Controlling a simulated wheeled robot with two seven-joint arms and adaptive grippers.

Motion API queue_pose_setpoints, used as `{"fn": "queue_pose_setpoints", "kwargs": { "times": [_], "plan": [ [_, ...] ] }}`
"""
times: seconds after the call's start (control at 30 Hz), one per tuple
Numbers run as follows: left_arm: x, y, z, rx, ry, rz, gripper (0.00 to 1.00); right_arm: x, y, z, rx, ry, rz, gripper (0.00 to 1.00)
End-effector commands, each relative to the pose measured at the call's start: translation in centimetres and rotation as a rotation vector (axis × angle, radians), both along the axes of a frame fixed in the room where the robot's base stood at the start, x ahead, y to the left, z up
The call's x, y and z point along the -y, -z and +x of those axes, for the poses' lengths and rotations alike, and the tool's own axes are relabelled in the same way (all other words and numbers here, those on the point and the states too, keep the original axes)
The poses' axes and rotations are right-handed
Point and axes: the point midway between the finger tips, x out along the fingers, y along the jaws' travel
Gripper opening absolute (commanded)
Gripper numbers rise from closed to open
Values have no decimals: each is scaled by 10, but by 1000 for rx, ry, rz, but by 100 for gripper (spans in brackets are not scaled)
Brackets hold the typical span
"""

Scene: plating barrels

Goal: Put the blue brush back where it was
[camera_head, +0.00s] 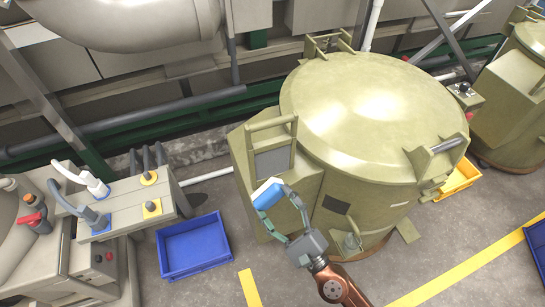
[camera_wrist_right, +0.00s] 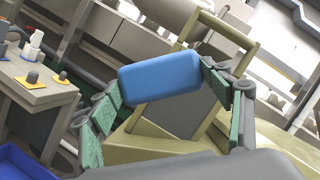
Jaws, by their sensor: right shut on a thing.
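The blue brush (camera_head: 268,193) is a blue block with a pale top face in the head view. My right gripper (camera_head: 279,208) is shut on it and holds it up in front of the left side of the big olive barrel machine (camera_head: 350,115). In the right wrist view the blue brush (camera_wrist_right: 160,78) spans between the two green-padded fingers of the right gripper (camera_wrist_right: 165,85). A frame-like handle (camera_wrist_right: 228,52) of the machine shows behind it. I cannot tell whether the brush touches the machine. My left gripper is not in view.
A grey bench (camera_head: 130,205) with yellow-based knobs and hose fittings stands at the left. A blue crate (camera_head: 195,247) is on the floor beside it. A yellow crate (camera_head: 460,180) sits right of the machine, and another blue crate (camera_head: 537,245) at the right edge. Front floor is open.

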Motion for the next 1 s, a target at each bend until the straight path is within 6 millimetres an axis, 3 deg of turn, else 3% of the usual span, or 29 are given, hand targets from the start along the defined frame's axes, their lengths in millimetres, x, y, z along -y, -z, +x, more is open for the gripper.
{"fn": "queue_pose_setpoints", "kwargs": {
  "times": [0.23,0.37,0.7,1.0],
  "plan": [
    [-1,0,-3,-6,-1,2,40,2,0,-1,0,6,2,53],
    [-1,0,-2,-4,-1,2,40,18,3,-7,-2,58,10,53],
    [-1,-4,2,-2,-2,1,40,125,11,-59,-6,400,24,53],
    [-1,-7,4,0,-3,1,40,186,6,-99,-2,605,-3,53]
  ]
}}
